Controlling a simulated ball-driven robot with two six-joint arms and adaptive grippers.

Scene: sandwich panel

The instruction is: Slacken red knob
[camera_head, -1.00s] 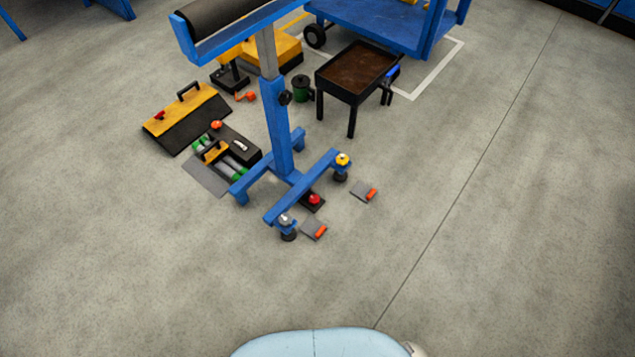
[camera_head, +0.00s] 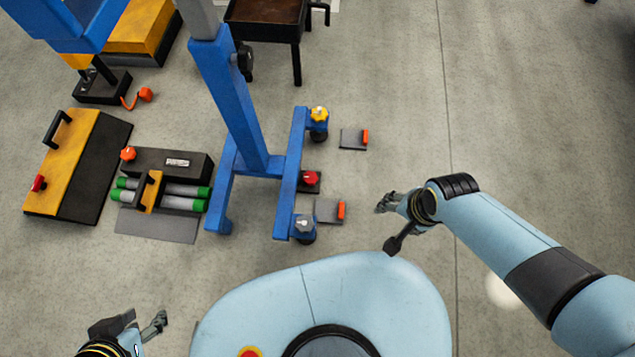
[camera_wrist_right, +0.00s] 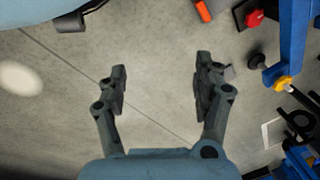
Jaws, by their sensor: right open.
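A red knob (camera_head: 311,178) sits on a small dark block on the floor, beside the blue crossbar of a roller stand. It also shows at the top right of the right wrist view (camera_wrist_right: 254,18). Another red knob (camera_head: 38,183) is on a yellow and black wedge at the left. My right gripper (camera_head: 388,224) is to the right of the stand, apart from the knobs. In the right wrist view its fingers (camera_wrist_right: 161,66) are spread, with only bare floor between them. My left gripper (camera_head: 134,325) is at the bottom left, partly cut off, and its opening is unclear.
The blue stand (camera_head: 240,100) has a yellow knob (camera_head: 319,114) and a grey knob (camera_head: 304,223) on its foot. Plates with orange tabs (camera_head: 354,139) lie beside it. A black toolbox (camera_head: 185,163) is left. The floor at right is clear.

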